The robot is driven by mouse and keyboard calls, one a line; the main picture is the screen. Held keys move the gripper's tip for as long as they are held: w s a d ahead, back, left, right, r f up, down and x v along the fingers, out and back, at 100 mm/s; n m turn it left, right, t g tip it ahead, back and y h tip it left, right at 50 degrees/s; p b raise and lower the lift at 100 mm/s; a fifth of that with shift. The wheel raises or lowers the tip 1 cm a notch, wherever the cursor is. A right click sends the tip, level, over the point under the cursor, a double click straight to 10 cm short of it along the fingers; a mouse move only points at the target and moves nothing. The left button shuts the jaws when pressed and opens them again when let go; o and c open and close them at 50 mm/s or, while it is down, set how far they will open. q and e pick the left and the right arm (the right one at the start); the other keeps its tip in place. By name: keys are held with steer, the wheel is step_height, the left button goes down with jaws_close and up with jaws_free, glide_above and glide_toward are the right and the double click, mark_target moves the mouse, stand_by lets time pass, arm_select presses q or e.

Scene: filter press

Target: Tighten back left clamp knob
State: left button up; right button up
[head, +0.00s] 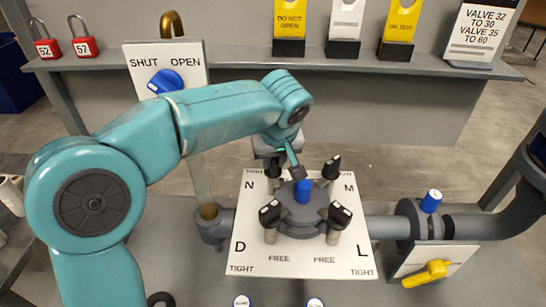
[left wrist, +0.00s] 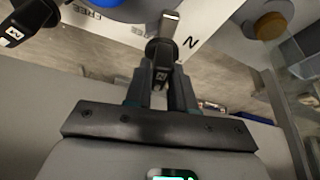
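The back left clamp knob (head: 272,168) is black and stands by the letter N on the white plate (head: 258,262). My left gripper (head: 274,152) is over it from behind, partly hidden by my arm. In the left wrist view the knob (left wrist: 160,55) lies between the two close-set fingers (left wrist: 161,85), which look shut on its black handle. The N (left wrist: 190,42) shows beside it, and a FREE mark is to its left. The other clamp knobs stand at M (head: 331,167), D (head: 270,213) and L (head: 339,215). My right gripper is not in view.
A blue cap (head: 303,190) tops the round grey lid in the middle. Pipes run to both sides, with a yellow-handled valve (head: 428,273) at right. Behind is a shelf (head: 235,58) with padlocks (head: 84,45) and tags. A SHUT/OPEN panel (head: 190,52) stands behind my arm.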

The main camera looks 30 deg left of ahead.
arm_select(q)
jaws_close()
steer(key=shift+n, duration=0.3)
steer(key=shift+n+g+y, duration=0.3)
steer(key=shift+n+y, duration=0.1)
steer(key=shift+n, duration=0.4)
steer(key=shift+w+d+n+g+y, duration=0.1)
steer(key=shift+n+g+y, duration=0.15)
steer(key=shift+n, duration=0.65)
steer(key=shift+w+n+g+y, duration=0.15)
steer(key=shift+n+g, duration=0.2)
steer(key=shift+n, duration=0.55)
steer(key=shift+s+r, duration=0.1)
steer(key=o, duration=0.7)
jaws_free()
